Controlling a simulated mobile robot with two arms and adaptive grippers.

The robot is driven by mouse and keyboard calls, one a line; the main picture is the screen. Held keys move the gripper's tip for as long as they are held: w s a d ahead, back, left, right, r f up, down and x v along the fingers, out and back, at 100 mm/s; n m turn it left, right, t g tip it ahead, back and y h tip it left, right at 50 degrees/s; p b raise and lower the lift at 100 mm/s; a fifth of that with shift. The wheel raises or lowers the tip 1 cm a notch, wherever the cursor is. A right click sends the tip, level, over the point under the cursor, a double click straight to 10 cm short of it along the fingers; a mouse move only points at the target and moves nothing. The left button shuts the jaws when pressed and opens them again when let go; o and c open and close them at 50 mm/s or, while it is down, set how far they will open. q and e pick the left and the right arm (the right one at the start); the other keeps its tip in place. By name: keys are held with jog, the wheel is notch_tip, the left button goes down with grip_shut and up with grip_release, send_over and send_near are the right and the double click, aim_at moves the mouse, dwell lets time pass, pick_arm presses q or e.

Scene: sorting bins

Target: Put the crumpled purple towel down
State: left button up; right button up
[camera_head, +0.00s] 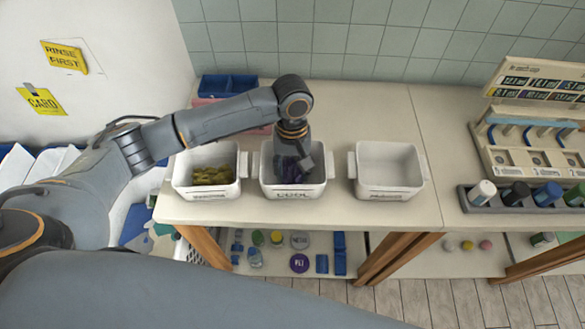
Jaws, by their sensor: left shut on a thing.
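The crumpled purple towel (289,172) is dark and bunched up inside the middle white bin (292,190). My left gripper (295,164) points down into this bin from above and is shut on the towel. The gripper's wrist hides part of the towel and the bin's back. I cannot tell whether the towel touches the bin's floor. My right gripper is not in view.
A left white bin (208,190) holds yellowish crumpled cloth. The right white bin (388,185) is empty. A blue box (229,86) stands behind my arm. A rack of bottles (520,197) is at the right. The counter (365,110) behind the right bin is clear.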

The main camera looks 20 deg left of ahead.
aim_at(293, 165)
pick_arm(q)
jog(key=shift+f, duration=0.15)
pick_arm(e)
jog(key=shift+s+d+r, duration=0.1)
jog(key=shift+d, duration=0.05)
pick_arm(q)
jog(key=o, duration=1.2)
jog(key=shift+c, duration=0.2)
jog(key=shift+o, duration=0.4)
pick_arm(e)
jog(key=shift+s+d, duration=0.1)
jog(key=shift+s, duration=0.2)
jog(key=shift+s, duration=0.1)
pick_arm(q)
notch_tip(293, 165, up, 12)
jog(key=w+b, duration=0.1)
jog(key=b, duration=0.1)
jog(key=shift+w+a, duration=0.2)
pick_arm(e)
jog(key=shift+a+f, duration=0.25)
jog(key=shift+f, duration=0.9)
